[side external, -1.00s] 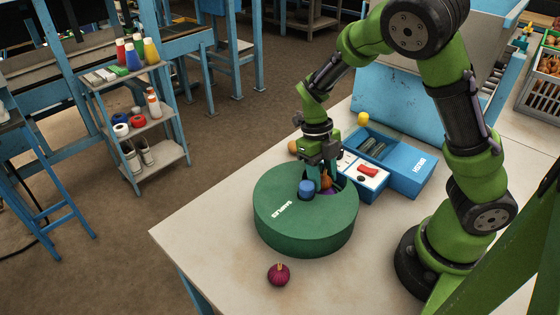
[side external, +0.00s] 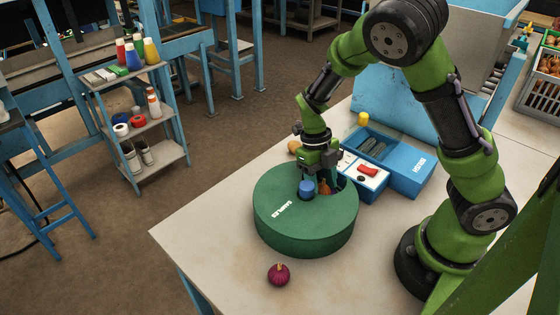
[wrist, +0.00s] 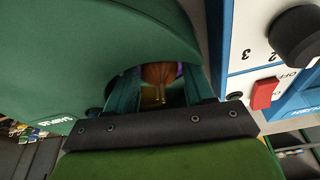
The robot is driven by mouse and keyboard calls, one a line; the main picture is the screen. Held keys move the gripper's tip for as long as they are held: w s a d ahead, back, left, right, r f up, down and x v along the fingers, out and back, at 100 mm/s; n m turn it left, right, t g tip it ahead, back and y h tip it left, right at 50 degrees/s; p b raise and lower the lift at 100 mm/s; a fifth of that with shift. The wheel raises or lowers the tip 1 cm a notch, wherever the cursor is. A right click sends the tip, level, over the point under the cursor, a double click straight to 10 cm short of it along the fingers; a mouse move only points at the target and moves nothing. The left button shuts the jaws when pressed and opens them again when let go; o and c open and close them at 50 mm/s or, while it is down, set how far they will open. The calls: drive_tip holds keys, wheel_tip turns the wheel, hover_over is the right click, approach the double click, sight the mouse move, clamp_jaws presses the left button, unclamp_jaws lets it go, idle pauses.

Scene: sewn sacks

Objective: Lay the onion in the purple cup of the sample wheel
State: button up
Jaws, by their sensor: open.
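The sample wheel is a green round drum (side external: 290,235) with an opening in its top. In the wrist view, a brown-orange onion (wrist: 158,73) sits in the opening of the green drum (wrist: 90,60), its stem end towards my gripper. Slivers of the purple cup (wrist: 181,70) show beside the onion, which appears to be in it; the cup's floor is hidden. The onion also shows in the side view (side external: 325,188). My gripper (wrist: 160,92) is open, its fingers on either side of the onion; I cannot tell whether they touch it.
A blue knob (side external: 306,188) stands on the drum near my fingers. A magenta round vegetable (side external: 278,274) lies on the table in front. A control box with a red switch (side external: 368,170) and a blue tray (side external: 410,172) stand close behind. The table's left front is clear.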

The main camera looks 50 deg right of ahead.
drive_tip(key=a+v, duration=0.1)
drive_tip(key=v, duration=1)
wheel_tip(320, 180, up, 6)
drive_tip(key=n+t+y, duration=0.3)
drive_tip(key=n+t, duration=0.1)
drive_tip(key=n, duration=1.1)
hover_over(320, 192)
drive_tip(key=s+a+r+n+t, duration=0.1)
drive_tip(key=s+r+n+t, duration=0.1)
drive_tip(key=n, duration=0.7)
drive_tip(key=s+r+n+t+h, duration=0.1)
drive_tip(key=s+r+n+t, duration=0.2)
drive_tip(key=n, duration=0.7)
drive_tip(key=shift+s+a+r+t+h, duration=0.3)
drive_tip(key=shift+a+r+t, duration=0.1)
drive_tip(key=shift+t, duration=0.3)
